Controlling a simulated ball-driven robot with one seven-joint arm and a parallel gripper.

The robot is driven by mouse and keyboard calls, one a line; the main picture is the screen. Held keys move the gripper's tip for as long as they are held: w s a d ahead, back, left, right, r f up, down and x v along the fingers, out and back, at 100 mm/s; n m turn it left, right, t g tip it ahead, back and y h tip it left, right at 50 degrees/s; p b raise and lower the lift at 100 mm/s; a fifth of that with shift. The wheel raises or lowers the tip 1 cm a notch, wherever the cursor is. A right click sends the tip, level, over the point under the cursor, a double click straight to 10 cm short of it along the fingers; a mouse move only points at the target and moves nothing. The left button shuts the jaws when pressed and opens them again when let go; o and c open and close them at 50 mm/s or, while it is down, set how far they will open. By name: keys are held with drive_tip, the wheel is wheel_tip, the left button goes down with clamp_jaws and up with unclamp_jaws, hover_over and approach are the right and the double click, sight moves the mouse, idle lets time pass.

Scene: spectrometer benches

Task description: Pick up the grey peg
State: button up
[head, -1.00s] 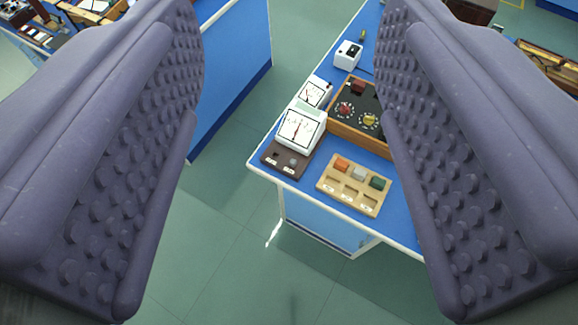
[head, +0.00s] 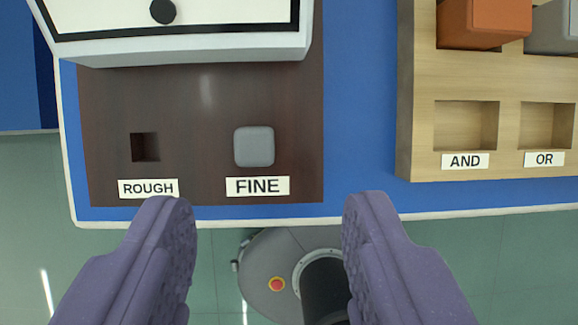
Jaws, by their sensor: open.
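A grey peg (head: 254,146) with a rounded square top sits in the dark brown board (head: 205,95), just above the FINE label (head: 257,187). To its left, an empty square hole (head: 145,147) lies above the ROUGH label (head: 148,188). My gripper (head: 270,205) is open and empty. Its two purple fingers stand wide apart near the bench's front edge, with the peg ahead of them and between their lines in the picture. How high the fingertips are above the board I cannot tell.
A white meter (head: 190,50) stands behind the peg. To the right, a wooden tray (head: 465,170) holds an orange block (head: 483,22) and a grey block (head: 553,27), with empty AND and OR slots. Bare blue bench top (head: 360,110) lies between board and tray.

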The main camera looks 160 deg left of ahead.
sight(255, 159)
drive_tip(key=b+x, duration=0.1)
drive_tip(key=x, duration=0.1)
drive_tip(key=a+b+x, duration=0.1)
drive_tip(key=x, duration=0.2)
drive_tip(key=shift+w+f, duration=0.1)
drive_tip(key=shift+f, duration=0.3)
drive_tip(key=shift+w+d+f, duration=0.15)
drive_tip(key=shift+w+f, duration=0.05)
drive_tip(key=shift+f, duration=0.25)
drive_tip(key=shift+r, duration=0.1)
clamp_jaws()
